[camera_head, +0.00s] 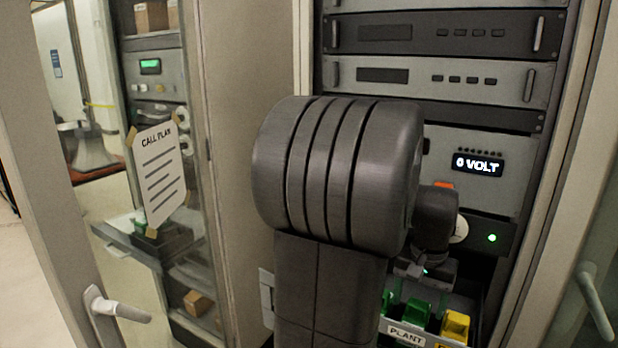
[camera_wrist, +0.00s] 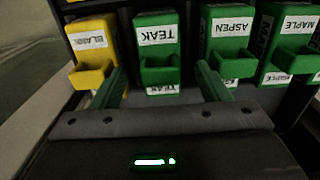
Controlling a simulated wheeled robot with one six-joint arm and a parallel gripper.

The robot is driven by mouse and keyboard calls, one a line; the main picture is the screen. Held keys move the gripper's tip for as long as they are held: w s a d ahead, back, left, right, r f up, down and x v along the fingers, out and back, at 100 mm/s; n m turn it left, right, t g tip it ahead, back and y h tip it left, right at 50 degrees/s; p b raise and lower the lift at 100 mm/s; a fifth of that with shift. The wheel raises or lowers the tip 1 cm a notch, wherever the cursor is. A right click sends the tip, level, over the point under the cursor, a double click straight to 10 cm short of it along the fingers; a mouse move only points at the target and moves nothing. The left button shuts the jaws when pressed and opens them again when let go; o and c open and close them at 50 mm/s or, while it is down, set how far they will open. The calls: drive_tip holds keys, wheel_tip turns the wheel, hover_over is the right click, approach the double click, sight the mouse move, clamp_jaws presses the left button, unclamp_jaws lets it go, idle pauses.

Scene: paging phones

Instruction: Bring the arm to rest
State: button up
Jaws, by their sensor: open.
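My arm (camera_head: 335,170) stands large in the middle of the head view and hides part of the rack. My gripper (camera_head: 428,268) is low in front of the rack, partly hidden behind my arm. In the wrist view my gripper (camera_wrist: 162,72) is open, with one finger on each side of a green holder labelled TEAK (camera_wrist: 157,40). Nothing is seen held between the fingers. I cannot tell whether the fingers touch the holder.
A yellow holder (camera_wrist: 92,45) and green ones labelled ASPEN (camera_wrist: 230,45) and MAPLE (camera_wrist: 290,50) flank TEAK closely. The rack panel reads 0 VOLT (camera_head: 478,165). A CALL PLAN sheet (camera_head: 158,172) hangs at left. A door handle (camera_head: 597,300) is at right.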

wheel_tip(320, 180, down, 4)
drive_tip(key=shift+f, duration=0.2)
drive_tip(key=shift+r, duration=1.8)
